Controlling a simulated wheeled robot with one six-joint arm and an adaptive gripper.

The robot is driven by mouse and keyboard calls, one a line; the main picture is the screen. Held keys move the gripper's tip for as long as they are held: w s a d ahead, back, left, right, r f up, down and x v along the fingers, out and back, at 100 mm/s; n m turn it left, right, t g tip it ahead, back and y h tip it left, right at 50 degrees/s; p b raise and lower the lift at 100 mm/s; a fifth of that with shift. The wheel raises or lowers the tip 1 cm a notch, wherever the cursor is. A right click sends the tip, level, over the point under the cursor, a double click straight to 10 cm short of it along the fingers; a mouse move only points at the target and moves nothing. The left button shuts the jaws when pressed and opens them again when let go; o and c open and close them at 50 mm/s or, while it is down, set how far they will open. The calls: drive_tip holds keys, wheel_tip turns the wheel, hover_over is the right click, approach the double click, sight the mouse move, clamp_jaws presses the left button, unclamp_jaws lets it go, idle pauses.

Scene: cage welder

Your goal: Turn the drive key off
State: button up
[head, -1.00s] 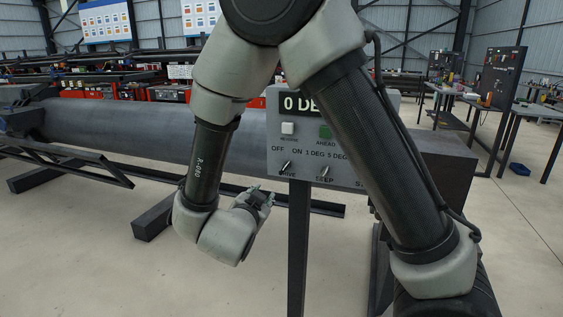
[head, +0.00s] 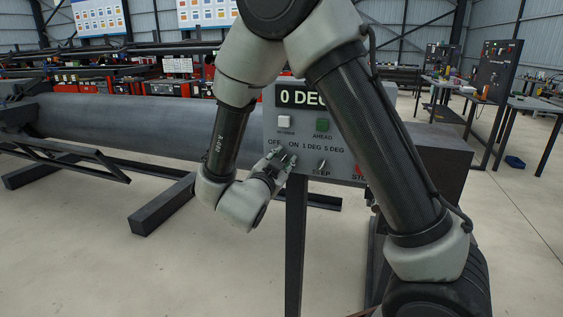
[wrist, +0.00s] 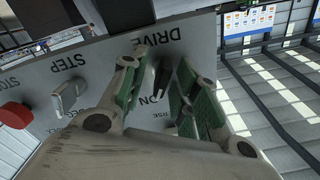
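The grey control panel (head: 303,132) stands on a post in the head view. The drive key (wrist: 161,71) is a dark lever below the DRIVE label in the wrist view, where the panel appears upside down. Its lower end is near the ON label (wrist: 160,98). The OFF label shows in the head view (head: 274,142) but is hidden in the wrist view. My gripper (wrist: 157,68) is open, with one green-padded finger on each side of the key; gaps show beside it. In the head view my gripper (head: 280,161) is at the panel and covers the key.
The step key (wrist: 68,96) and a red stop button (wrist: 16,115) are beside the drive key. A white reverse button (head: 284,122) and a green ahead button (head: 322,125) are above. A large grey pipe (head: 130,127) lies behind, left of the panel.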

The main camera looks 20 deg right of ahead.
clamp_jaws()
drive_tip(key=n, duration=0.5)
drive_tip(key=shift+a+n, duration=0.15)
drive_tip(key=shift+n, duration=0.15)
drive_tip(key=n, duration=0.6)
drive_tip(key=shift+w+a, duration=0.15)
drive_tip(key=shift+n, duration=0.3)
idle(0.3)
unclamp_jaws()
